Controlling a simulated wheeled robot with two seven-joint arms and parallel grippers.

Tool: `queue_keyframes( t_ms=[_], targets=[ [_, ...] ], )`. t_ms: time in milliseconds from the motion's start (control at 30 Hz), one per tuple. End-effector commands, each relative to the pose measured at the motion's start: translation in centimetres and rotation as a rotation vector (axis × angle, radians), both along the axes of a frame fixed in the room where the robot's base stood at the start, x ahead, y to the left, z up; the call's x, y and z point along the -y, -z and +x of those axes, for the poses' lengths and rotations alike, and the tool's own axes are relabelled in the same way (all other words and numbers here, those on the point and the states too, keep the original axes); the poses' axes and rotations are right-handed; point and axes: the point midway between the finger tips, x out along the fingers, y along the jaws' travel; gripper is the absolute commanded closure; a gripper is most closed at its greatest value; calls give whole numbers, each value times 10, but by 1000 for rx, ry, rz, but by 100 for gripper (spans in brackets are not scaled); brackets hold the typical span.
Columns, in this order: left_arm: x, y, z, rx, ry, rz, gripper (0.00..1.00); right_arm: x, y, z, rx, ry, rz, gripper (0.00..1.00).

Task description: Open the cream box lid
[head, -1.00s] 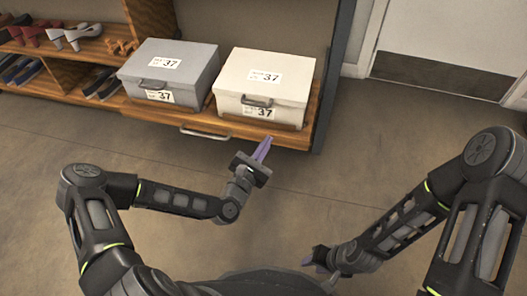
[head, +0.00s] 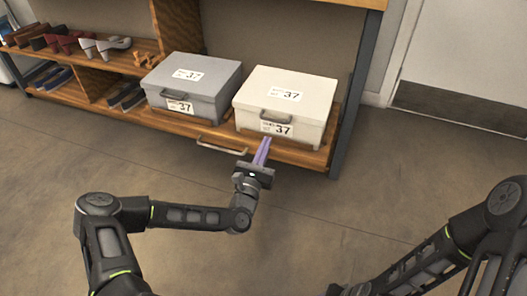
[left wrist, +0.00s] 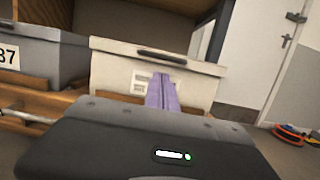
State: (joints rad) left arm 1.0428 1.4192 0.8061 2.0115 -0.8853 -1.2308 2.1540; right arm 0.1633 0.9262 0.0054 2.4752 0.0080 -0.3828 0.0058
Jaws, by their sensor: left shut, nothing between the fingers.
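The cream box (head: 287,107) sits on the wooden shelf with its lid down. Its lid has a dark handle (head: 275,119) at the front edge and a label reading 37; a second label is on the front face. In the left wrist view the cream box (left wrist: 110,68) and its handle (left wrist: 161,55) are straight ahead. My left gripper (head: 263,150) has purple fingers that are shut and empty, in front of and below the box front. The fingers (left wrist: 162,93) overlap the box front in the left wrist view; I cannot tell whether they touch it. My right gripper is not clearly visible.
A grey box (head: 191,86), also labelled 37, stands just left of the cream box. A drawer handle (head: 222,146) sticks out below it. Shoes (head: 75,42) fill the left shelves. A dark upright post (head: 357,95) closes the shelf's right side. The floor in front is clear.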

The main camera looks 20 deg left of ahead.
Motion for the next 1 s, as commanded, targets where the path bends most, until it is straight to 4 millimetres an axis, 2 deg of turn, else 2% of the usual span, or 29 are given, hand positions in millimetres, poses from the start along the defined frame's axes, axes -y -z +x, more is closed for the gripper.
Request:
queue_keyframes(
  t_ms=[200, 400, 833, 1000],
  targets=[
    [2, -8, 37, 3, 0, 1, 100, 0, 10, 1, 3, 2, -1, 64],
    [4, -14, 58, 2, 0, 1, 100, 0, 14, 2, 5, 3, -1, 64],
    [4, -16, 61, 0, 0, 0, 100, 0, 13, 2, 6, 3, -1, 64],
    [4, -22, 60, -13, 0, 0, 100, 0, 5, 1, 4, 1, -1, 64]
  ],
)
